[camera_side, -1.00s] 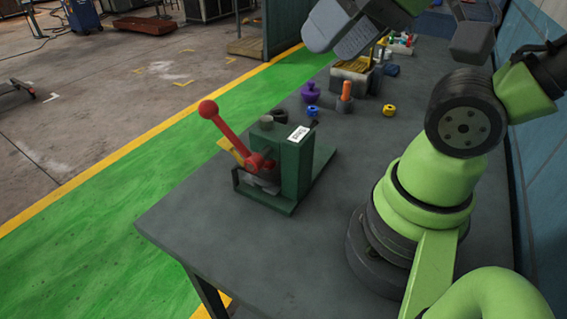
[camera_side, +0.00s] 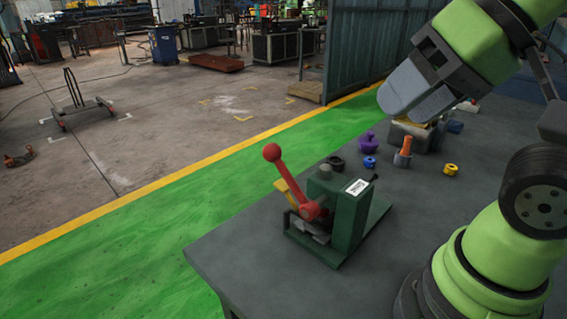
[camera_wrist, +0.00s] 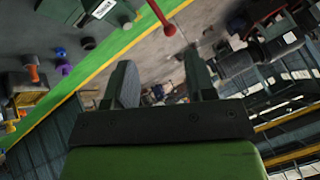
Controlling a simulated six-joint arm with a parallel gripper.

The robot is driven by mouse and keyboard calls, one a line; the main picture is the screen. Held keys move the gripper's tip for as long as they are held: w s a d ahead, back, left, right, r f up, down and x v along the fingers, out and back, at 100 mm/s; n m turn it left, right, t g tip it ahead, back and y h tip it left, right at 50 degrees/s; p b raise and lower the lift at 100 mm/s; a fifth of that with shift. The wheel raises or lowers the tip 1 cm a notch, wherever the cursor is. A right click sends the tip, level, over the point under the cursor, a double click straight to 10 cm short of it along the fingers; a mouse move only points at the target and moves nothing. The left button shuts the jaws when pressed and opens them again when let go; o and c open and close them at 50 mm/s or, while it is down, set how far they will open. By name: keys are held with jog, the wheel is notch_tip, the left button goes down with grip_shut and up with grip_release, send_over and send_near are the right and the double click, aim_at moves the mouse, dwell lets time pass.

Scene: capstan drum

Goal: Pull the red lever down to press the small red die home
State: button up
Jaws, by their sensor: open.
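The green press (camera_side: 350,222) stands on the dark bench in the side view. Its red lever (camera_side: 288,180) slants up and left to a round red knob (camera_side: 272,152). In the wrist view the lever (camera_wrist: 158,12) enters from the top, and its knob (camera_wrist: 170,30) appears between and beyond my fingertips. My gripper (camera_side: 412,95) is open and empty, above and right of the knob, clear of it. Its two spread fingers show in the wrist view (camera_wrist: 160,62). I cannot make out the small red die; the press's working area is dark and partly hidden by the lever.
A purple piece (camera_side: 367,143), a blue piece (camera_side: 370,162), an orange-handled piece (camera_side: 404,150) and a yellow ring (camera_side: 450,169) stand behind the press. A yellow bar (camera_side: 286,191) is beside the lever. The bench's front left (camera_side: 240,240) is clear.

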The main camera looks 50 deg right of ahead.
jog(key=shift+w, duration=0.1)
jog(key=c, duration=0.5)
jog(key=shift+w+r+m, duration=0.1)
jog(key=shift+w+m, duration=0.1)
jog(key=shift+m, duration=0.2)
jog(key=c, duration=0.3)
jog(key=w+m+g, duration=0.1)
jog(key=w+m, duration=0.2)
jog(key=w+m+g, duration=0.1)
jog(key=w+m, duration=0.1)
jog(key=m, duration=0.2)
jog(key=w+f+m+g+h, duration=0.1)
jog(key=w+m, duration=0.2)
jog(key=shift+w+d+f+m+g, duration=0.1)
jog(key=shift+w+d+m+g, duration=0.25)
jog(key=shift+m+g, duration=0.05)
grip_shut()
jog(key=shift+w+f+m, duration=0.1)
jog(key=shift+w+m, duration=0.2)
jog(key=shift+m, duration=0.1)
